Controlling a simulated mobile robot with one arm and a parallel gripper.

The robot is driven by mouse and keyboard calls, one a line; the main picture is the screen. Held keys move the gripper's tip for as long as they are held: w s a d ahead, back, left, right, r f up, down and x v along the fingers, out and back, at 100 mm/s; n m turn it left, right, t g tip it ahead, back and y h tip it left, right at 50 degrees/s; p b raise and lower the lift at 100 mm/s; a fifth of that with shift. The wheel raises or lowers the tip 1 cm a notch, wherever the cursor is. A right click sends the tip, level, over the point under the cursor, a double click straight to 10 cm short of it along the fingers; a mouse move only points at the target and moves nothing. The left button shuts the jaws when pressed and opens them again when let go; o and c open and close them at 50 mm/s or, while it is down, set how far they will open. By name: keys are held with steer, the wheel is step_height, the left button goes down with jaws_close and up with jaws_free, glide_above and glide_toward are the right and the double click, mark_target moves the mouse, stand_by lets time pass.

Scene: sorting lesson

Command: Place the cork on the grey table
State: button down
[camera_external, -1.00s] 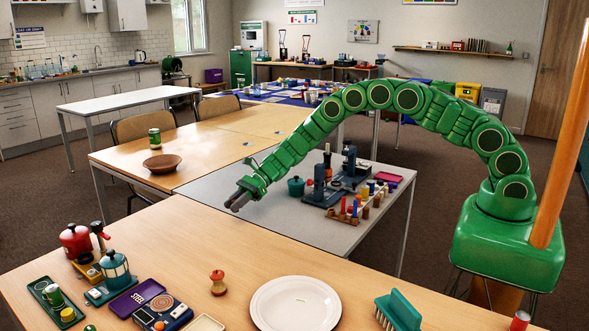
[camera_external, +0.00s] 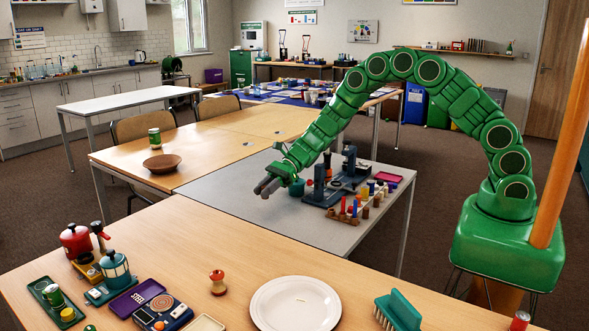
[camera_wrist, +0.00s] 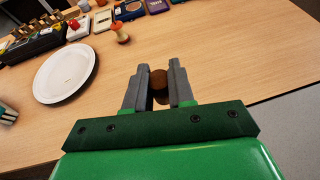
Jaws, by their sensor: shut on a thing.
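A small brown cork (camera_wrist: 158,80) sits between my gripper's two grey fingers in the wrist view, and they are shut on it. In the external view my gripper (camera_external: 267,187) hangs over the grey table (camera_external: 300,226), left of the dark apparatus. The cork is too small to make out there. The height between gripper and table top is hard to judge. A strip of grey surface (camera_wrist: 292,128) shows at the lower right of the wrist view, beyond the wooden table edge.
The wooden table (camera_external: 180,250) in front holds a white plate (camera_external: 295,303), an apple core (camera_external: 217,283) and pots.

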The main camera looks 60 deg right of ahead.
steer(key=shift+s+d+r, duration=0.1)
steer(key=shift+s+r, duration=0.1)
steer(key=shift+r, duration=0.55)
step_height(320, 180, up, 4)
steer(key=w+d+m+t, duration=0.1)
steer(key=w+d, duration=0.6)
steer(key=d, duration=0.3)
steer(key=m+t+h, duration=0.2)
steer(key=m+t, duration=0.2)
glide_above(306, 175)
step_height(306, 175, down, 7)
steer(key=shift+f, duration=5.5)
